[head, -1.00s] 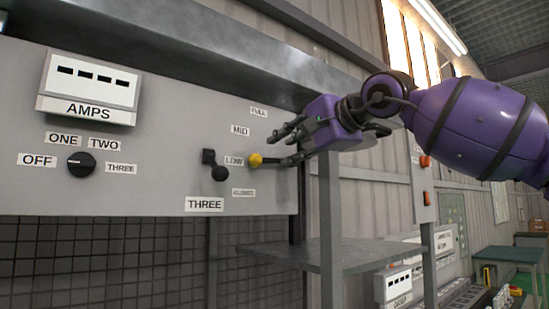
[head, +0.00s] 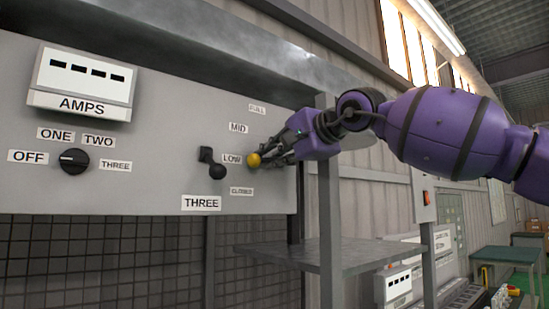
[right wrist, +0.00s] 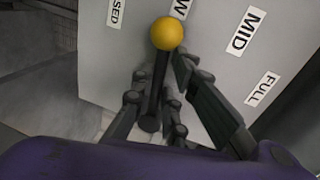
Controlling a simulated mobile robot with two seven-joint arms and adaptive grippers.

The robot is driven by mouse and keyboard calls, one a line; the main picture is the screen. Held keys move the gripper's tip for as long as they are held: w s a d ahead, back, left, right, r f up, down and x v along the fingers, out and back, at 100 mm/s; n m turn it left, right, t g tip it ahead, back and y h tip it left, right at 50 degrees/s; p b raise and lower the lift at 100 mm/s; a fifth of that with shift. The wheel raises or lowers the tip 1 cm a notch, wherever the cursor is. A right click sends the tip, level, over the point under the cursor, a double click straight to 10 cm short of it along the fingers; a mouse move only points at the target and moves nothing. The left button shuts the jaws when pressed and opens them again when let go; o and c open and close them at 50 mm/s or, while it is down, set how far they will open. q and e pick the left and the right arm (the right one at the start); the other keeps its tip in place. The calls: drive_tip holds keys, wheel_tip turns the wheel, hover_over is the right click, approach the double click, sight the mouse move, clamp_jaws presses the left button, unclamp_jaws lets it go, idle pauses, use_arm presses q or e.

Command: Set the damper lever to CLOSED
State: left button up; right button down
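The damper lever has a yellow ball knob (head: 254,160) on a dark shaft and points at the LOW label (head: 232,159), between MID above and the CLOSED label (head: 242,191) below. My right gripper (head: 271,152) is at the lever from the right, its fingers just behind the knob. In the right wrist view the knob (right wrist: 168,33) stands beyond the fingertips. The fingers of my right gripper (right wrist: 163,78) lie on either side of the shaft, spread apart; whether either touches it I cannot tell. My left gripper is not in view.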

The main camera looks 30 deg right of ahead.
idle(0.4)
drive_tip(key=shift+d+f+n+h+b, duration=0.25)
drive_tip(key=shift+f+n, duration=0.45)
drive_tip(key=shift+n, duration=0.45)
drive_tip(key=shift+d+f+n+h+b, duration=0.15)
drive_tip(key=shift+f+n+h, duration=0.2)
drive_tip(key=shift+f+n, duration=0.6)
drive_tip(key=shift+n, duration=0.4)
drive_tip(key=shift+w+d+f, duration=0.1)
drive_tip(key=shift+f, duration=0.15)
drive_tip(key=c, duration=1.8)
unclamp_jaws()
drive_tip(key=shift+r, duration=0.1)
